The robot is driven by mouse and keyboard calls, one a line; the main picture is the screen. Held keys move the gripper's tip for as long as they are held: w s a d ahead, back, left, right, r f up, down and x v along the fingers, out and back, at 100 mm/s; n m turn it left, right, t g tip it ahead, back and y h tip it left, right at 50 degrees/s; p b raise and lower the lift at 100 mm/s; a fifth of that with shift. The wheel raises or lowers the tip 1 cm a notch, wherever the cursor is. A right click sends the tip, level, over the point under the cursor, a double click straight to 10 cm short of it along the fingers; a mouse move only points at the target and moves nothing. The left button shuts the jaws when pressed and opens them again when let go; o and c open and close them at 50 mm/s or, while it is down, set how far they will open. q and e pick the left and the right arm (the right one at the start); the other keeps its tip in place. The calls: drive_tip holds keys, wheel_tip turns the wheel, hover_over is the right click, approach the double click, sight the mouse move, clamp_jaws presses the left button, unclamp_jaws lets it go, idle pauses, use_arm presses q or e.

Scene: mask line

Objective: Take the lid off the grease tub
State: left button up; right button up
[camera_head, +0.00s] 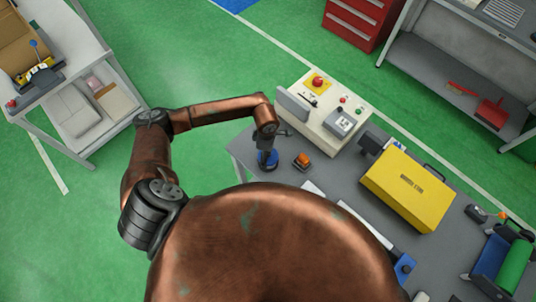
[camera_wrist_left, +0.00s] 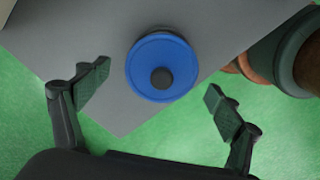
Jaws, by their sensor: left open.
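The grease tub's round blue lid (camera_wrist_left: 146,82) with a dark knob (camera_wrist_left: 162,78) shows from above in the left wrist view. In the head view the blue tub or lid (camera_head: 268,159) stands near the left corner of the grey table (camera_head: 262,186), under the end of my left arm. My left gripper (camera_wrist_left: 154,106) is open, its two dark fingers apart on either side below the lid in the picture. The fingers do not touch the lid. In the head view the left gripper (camera_head: 268,137) is small and partly hides the tub. The right gripper is not in view.
An orange-and-dark object (camera_head: 302,160) sits right of the tub. A control box (camera_head: 322,112) with a red button stands behind. A yellow case (camera_head: 410,188) lies farther right. A shelf unit (camera_head: 75,62) is at the left. The green floor is open beside the table.

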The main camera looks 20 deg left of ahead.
use_arm(q)
drive_tip(key=c, duration=1.1)
drive_tip(key=shift+o, duration=0.2)
drive_tip(key=shift+r, duration=0.15)
